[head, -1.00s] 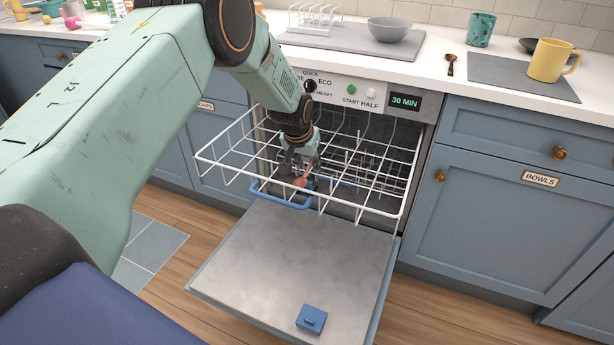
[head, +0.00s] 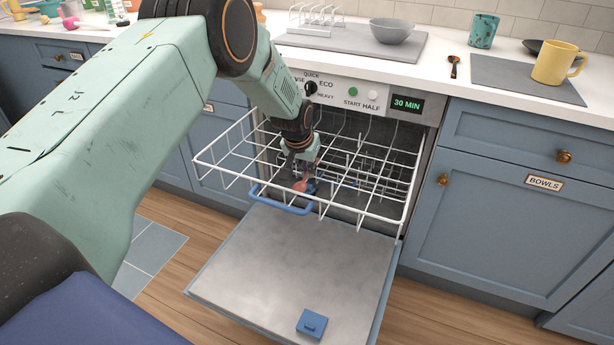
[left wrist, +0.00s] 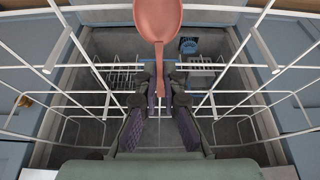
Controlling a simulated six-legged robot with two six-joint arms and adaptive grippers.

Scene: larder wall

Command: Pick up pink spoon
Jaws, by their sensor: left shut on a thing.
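The pink spoon (left wrist: 158,25) shows in the left wrist view with its bowl at the top and its handle running down between my fingers. It also shows small in the head view (head: 299,186), behind the wires of the dishwasher rack. My left gripper (left wrist: 160,90) is shut on the spoon's handle. In the head view my left gripper (head: 301,172) reaches down into the pulled-out white wire rack (head: 226,171), and the wires partly hide its fingers. My right gripper is in neither view.
The dishwasher door (head: 300,265) is folded down, with a blue detergent lid (head: 312,323) on it. The rack's blue handle (head: 280,200) is at its front.

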